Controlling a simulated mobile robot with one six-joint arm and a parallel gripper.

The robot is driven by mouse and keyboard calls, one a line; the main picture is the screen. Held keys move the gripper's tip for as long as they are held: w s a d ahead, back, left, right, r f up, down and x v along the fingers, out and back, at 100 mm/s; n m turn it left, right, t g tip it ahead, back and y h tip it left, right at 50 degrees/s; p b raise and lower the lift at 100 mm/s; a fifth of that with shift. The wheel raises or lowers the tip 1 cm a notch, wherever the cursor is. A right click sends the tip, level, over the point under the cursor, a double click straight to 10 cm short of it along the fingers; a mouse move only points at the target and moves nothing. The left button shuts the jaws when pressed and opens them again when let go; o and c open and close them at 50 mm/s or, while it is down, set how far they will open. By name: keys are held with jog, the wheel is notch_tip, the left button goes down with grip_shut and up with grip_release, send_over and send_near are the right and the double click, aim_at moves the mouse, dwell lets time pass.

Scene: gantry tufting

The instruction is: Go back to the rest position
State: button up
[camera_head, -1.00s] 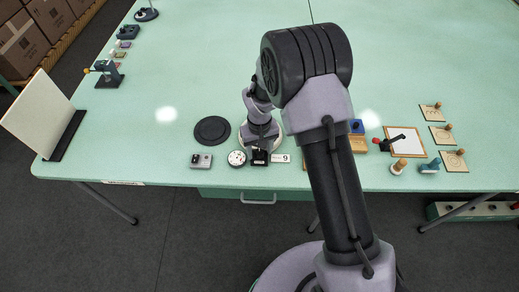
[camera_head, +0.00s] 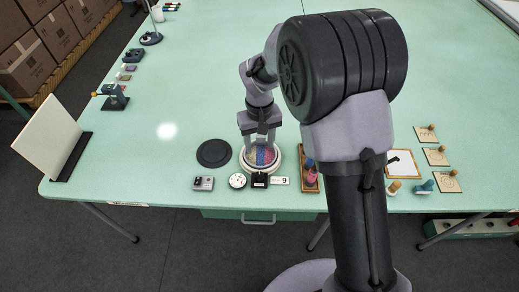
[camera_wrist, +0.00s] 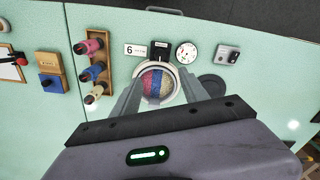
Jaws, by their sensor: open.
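My gripper (camera_head: 262,143) is above the round tufting piece (camera_head: 262,156), with its jaws apart and nothing between them. The piece has red, blue and tan bands and sits in a pale round frame (camera_head: 245,164). In the wrist view the two fingers of my gripper (camera_wrist: 159,88) flank the banded piece (camera_wrist: 157,84) from above. My upper arm covers part of the table's right side in the head view.
A black disc (camera_head: 214,153), a grey box (camera_head: 203,183), a white dial (camera_head: 237,181) and a small black box (camera_head: 260,180) stand near the front edge. A white panel (camera_head: 48,138) stands at left. The table's middle is clear.

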dwell(0.4)
jog(key=s+d+r+m+t+y+b, duration=0.1)
jog(key=s+d+r+m+t+b, duration=0.25)
jog(key=r, duration=0.55)
jog(key=s+d+r+m+t+b, duration=0.1)
jog(key=s+d+m+b, duration=0.1)
jog(key=s, duration=0.8)
jog(key=s+d+r+m+t+y+b, duration=0.1)
jog(key=s+d+r+m+b, duration=0.1)
jog(key=s, duration=0.8)
jog(key=d+b, duration=0.1)
jog(key=d, duration=0.1)
jog(key=shift+s+d+b, duration=0.25)
jog(key=shift+d+b, duration=0.05)
jog(key=shift+b, duration=0.05)
jog(key=shift+m, duration=0.25)
